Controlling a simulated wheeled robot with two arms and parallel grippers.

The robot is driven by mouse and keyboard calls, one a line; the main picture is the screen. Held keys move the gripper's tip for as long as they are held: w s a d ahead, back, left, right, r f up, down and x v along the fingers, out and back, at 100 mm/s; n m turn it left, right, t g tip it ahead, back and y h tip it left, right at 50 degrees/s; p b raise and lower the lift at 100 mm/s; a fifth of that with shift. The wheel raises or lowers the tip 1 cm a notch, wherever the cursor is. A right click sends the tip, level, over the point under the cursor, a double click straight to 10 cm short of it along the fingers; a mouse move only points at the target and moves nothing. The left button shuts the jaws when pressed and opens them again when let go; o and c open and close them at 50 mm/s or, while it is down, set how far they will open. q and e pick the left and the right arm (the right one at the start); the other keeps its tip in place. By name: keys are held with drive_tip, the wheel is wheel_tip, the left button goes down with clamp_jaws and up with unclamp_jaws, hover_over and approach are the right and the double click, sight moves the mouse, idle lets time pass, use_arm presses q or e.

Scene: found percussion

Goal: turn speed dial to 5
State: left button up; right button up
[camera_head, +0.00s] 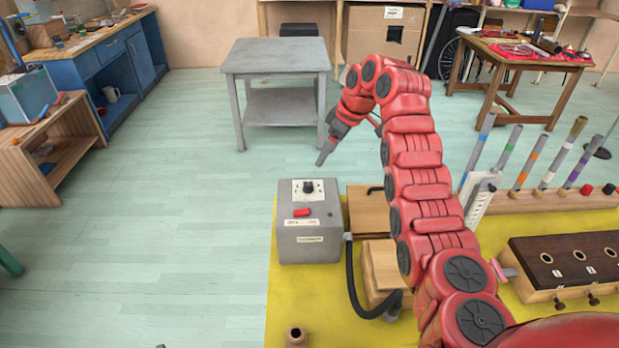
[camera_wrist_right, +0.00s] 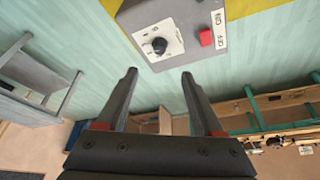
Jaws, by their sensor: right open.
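The speed dial (camera_head: 308,187) is a black knob on a white plate on top of a grey box (camera_head: 309,252) standing on the yellow mat. In the right wrist view the dial (camera_wrist_right: 159,45) shows ahead of the fingertips, a little left of the middle between them. The scale numbers are too small to read. My right gripper (camera_head: 322,158) is above and behind the box, apart from it; in the right wrist view (camera_wrist_right: 159,73) its two fingers stand wide apart with nothing between them. My left gripper is not in view.
A red switch (camera_head: 302,212) sits beside the dial on the box. A black hose (camera_head: 352,290) runs from the box past wooden blocks (camera_head: 381,264). A rack with upright tubes (camera_head: 550,201) and a dark-topped wooden box (camera_head: 570,262) stand at right. Floor left of the mat is clear.

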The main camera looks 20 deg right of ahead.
sight(308, 184)
drive_tip(key=p+x, duration=0.2)
drive_tip(key=x, duration=1)
drive_tip(key=shift+p, duration=0.35)
drive_tip(key=shift+w+a+f, duration=0.1)
drive_tip(key=shift+w+f, duration=0.05)
drive_tip(key=shift+f, duration=0.4)
clamp_jaws()
